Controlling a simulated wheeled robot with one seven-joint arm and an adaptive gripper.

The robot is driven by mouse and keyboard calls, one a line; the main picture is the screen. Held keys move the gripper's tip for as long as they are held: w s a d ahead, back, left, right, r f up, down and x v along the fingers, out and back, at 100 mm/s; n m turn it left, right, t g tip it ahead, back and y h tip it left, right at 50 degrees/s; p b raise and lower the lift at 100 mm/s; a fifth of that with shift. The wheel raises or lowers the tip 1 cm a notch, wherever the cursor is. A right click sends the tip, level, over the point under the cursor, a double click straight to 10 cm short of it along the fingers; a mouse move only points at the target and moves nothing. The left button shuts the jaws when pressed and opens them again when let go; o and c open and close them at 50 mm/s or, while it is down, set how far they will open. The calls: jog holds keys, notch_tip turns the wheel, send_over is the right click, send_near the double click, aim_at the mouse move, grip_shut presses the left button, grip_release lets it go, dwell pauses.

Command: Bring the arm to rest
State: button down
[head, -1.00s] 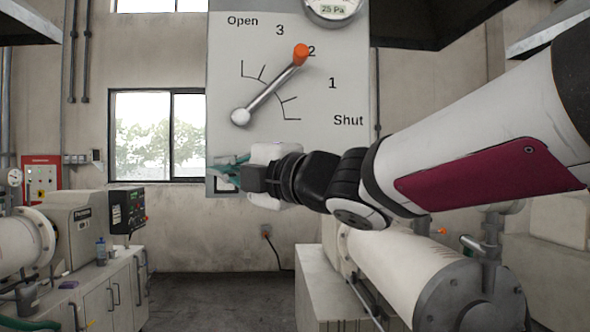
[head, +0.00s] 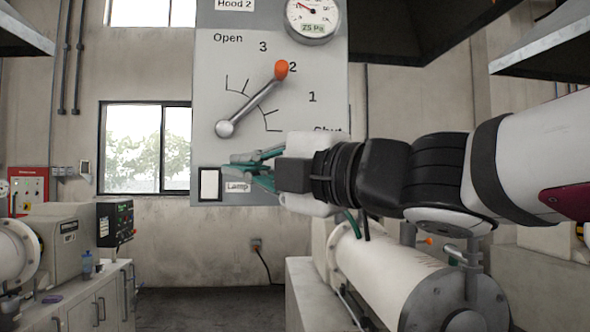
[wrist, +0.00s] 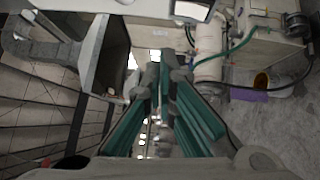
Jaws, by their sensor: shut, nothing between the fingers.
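My gripper (head: 240,168) is in front of the lower part of the grey panel (head: 335,100) in the head view, its teal fingers pointing left near the lamp switch (head: 209,184). The fingers are together and empty. In the wrist view the gripper (wrist: 160,65) shows from behind, the teal finger pads running close together at their tips. The panel's lever (head: 253,99) has an orange knob and points to about the 2 mark. My wrist covers part of the word Shut. Whether the fingers touch the panel cannot be told.
A round gauge (head: 313,15) reading 25 Pa sits at the panel's top. A dark hood (head: 410,30) hangs to the right. A white cylindrical mill (head: 395,280) stands below my arm. Cabinets (head: 95,300) stand at left, with open floor (head: 210,305) between.

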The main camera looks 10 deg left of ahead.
jog(key=shift+s+d, duration=0.15)
jog(key=shift+d, duration=0.1)
dwell(0.3)
jog(key=w+d+f+m+t+h, duration=0.1)
jog(key=w+d+m+t+h, duration=0.2)
jog(key=d+m, duration=0.25)
jog(key=w+d+f+m+t+h, duration=0.2)
jog(key=d+m+t+h, duration=0.15)
jog(key=d+m, duration=0.2)
jog(key=s+d+f+m+g+h, duration=0.2)
jog(key=d+f+m+h, duration=0.75)
jog(key=d, duration=0.45)
jog(key=s+d+f+m+g, duration=0.2)
jog(key=s+f+m+g, duration=0.2)
jog(key=s+f, duration=0.4)
jog(key=s+d+f+m+g, duration=0.3)
jog(key=s+f+m, duration=0.3)
jog(key=s+f, duration=0.2)
jog(key=shift+s+f+g, duration=0.25)
jog(key=shift+f+g, duration=0.45)
jog(key=shift+g, duration=0.15)
